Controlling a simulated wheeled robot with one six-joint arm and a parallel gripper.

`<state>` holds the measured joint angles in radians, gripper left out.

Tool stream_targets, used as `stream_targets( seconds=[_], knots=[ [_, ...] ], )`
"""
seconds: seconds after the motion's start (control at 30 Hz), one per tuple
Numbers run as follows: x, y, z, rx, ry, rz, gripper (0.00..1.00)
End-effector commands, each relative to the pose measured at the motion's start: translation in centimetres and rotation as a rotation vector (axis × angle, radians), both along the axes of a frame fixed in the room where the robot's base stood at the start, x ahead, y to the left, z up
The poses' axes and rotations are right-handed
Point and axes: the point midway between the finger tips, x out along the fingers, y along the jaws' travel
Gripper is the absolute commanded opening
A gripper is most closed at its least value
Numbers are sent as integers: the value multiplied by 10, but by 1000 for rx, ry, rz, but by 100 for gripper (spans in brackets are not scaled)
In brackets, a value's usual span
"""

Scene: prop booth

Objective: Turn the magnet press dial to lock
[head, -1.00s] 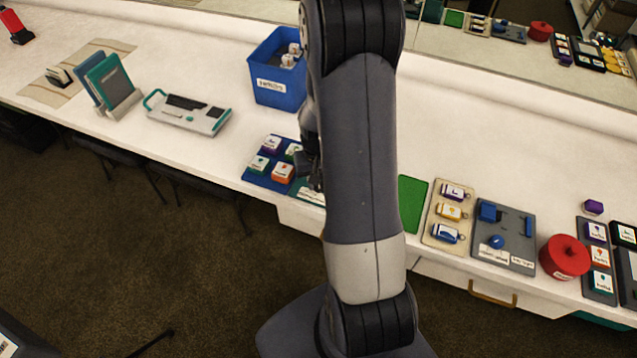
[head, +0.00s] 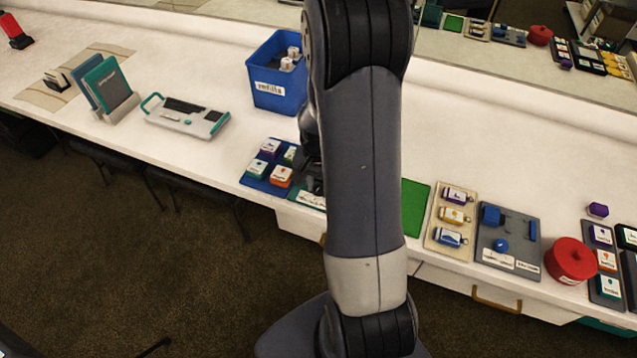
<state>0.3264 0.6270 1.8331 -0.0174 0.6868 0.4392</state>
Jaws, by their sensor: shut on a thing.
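My gripper (head: 311,172) shows only as a dark sliver at the left edge of my arm. It is shut at a teal device with a white front label (head: 312,199), which I take for the magnet press. Most of this device is behind my arm. The dial and the fingertips on it are hidden, so the dial's setting cannot be read. A teal shape in the mirror (head: 432,14) seems to be the same device.
A blue tray of labelled blocks (head: 252,184) lies close left of my gripper, with a blue refills bin (head: 270,100) behind. Right of my arm are a green mat (head: 413,208), a beige tray (head: 436,238), a grey board (head: 517,225) and a red round container (head: 571,262).

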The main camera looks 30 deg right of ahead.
Motion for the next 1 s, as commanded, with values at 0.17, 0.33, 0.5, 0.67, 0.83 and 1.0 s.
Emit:
stream_targets(
  seconds=[0.17,0.33,0.5,0.67,0.83,1.0],
  knots=[
    [0,0,1,-1,-1,1,4],
    [0,0,1,-1,-1,1,34],
    [0,0,0,-1,-1,2,36],
    [1,0,4,-1,-2,2,36],
    [2,0,26,-2,-6,2,36],
    [2,0,59,-2,-6,2,36]
  ],
)
